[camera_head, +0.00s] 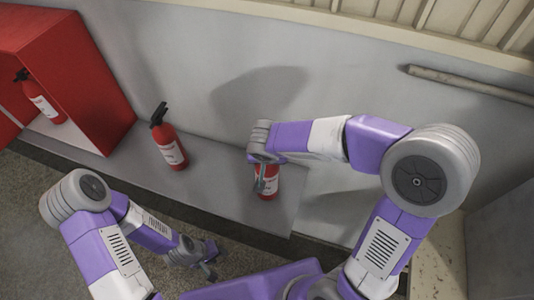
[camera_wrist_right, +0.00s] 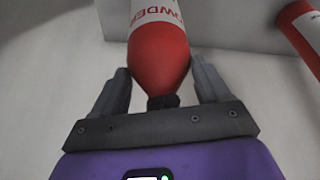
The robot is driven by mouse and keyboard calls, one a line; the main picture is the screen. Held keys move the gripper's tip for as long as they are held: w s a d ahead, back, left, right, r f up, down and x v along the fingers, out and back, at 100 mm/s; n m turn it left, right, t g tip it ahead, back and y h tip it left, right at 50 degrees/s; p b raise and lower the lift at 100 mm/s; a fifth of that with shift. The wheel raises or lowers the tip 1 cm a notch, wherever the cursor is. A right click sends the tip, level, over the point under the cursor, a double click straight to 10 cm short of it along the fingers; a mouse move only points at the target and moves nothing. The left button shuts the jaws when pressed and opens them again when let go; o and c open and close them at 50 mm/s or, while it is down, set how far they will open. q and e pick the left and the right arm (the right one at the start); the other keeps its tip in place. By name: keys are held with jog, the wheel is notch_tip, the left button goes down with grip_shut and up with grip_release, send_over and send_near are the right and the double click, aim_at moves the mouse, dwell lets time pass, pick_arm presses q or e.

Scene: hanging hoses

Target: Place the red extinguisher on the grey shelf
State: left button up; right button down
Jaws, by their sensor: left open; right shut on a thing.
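A red extinguisher (camera_head: 267,184) with a white label is at the right end of the grey shelf (camera_head: 218,188), under my right gripper (camera_head: 263,165), which hides its top. In the right wrist view the extinguisher (camera_wrist_right: 158,58) sits between the two fingers of the right gripper (camera_wrist_right: 162,78), which is shut on it. I cannot tell whether its base touches the shelf. My left gripper (camera_head: 208,262) is open and empty, low in front of the shelf.
A second red extinguisher (camera_head: 170,147) stands on the shelf to the left; it also shows in the right wrist view (camera_wrist_right: 304,30). A red cabinet (camera_head: 75,75) at the left holds another extinguisher (camera_head: 43,103). A grey wall (camera_head: 190,60) rises behind the shelf.

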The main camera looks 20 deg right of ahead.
jog(key=shift+r, duration=0.15)
jog(key=shift+f+b, duration=0.2)
jog(key=shift+b, duration=0.1)
grip_release()
jog(key=shift+r+p, duration=0.15)
jog(key=shift+p, duration=0.2)
jog(key=p+v, duration=0.2)
jog(key=v, duration=1)
jog(key=shift+s+a, duration=0.1)
